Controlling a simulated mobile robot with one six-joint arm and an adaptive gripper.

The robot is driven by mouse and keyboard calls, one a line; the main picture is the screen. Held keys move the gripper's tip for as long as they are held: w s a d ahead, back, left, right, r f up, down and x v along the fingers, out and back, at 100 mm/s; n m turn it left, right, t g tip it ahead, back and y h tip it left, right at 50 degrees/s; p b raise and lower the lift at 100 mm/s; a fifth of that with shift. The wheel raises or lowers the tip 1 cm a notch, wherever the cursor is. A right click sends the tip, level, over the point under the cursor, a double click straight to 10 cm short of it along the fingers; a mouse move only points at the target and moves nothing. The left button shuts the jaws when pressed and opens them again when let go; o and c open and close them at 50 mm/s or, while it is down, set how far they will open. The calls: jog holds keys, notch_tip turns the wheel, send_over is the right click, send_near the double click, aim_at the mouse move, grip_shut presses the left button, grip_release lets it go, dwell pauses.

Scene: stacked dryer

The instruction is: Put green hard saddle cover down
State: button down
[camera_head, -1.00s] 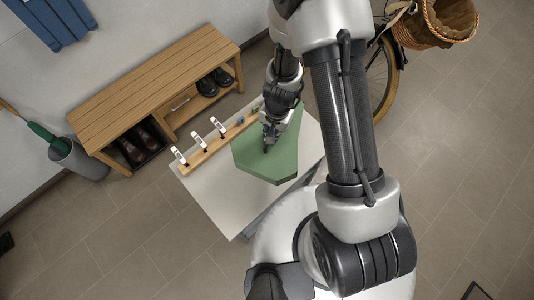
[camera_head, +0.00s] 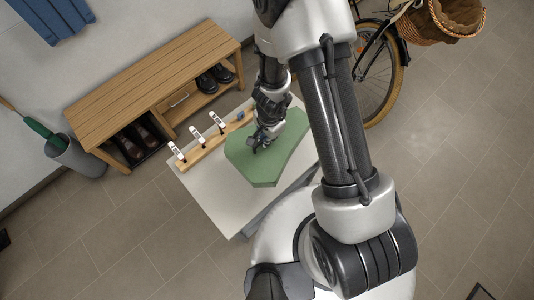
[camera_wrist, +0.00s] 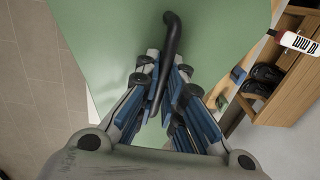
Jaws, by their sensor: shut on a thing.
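The green saddle cover (camera_head: 283,160) is a flat, broad green piece over the right part of a white-topped table (camera_head: 218,194). I cannot tell whether it rests on the top or hangs just above it. My gripper (camera_head: 258,143) is over the cover's upper left part. In the wrist view the cover (camera_wrist: 105,40) fills the upper middle, with a dark curved handle (camera_wrist: 172,38) on it. My gripper (camera_wrist: 160,90) is shut on this handle, its blue-padded fingers on either side.
A wooden rail (camera_head: 207,147) with several white tags stands along the table's back edge, close to the cover. Behind it is a wooden bench (camera_head: 150,85) with shoes. A bicycle (camera_head: 385,75) with a wicker basket stands at upper right. The table's left front is bare.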

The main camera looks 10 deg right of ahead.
notch_tip(320, 180, down, 10)
jog(key=b, duration=0.9)
jog(key=shift+f, duration=0.15)
jog(key=c, duration=1.7)
grip_release()
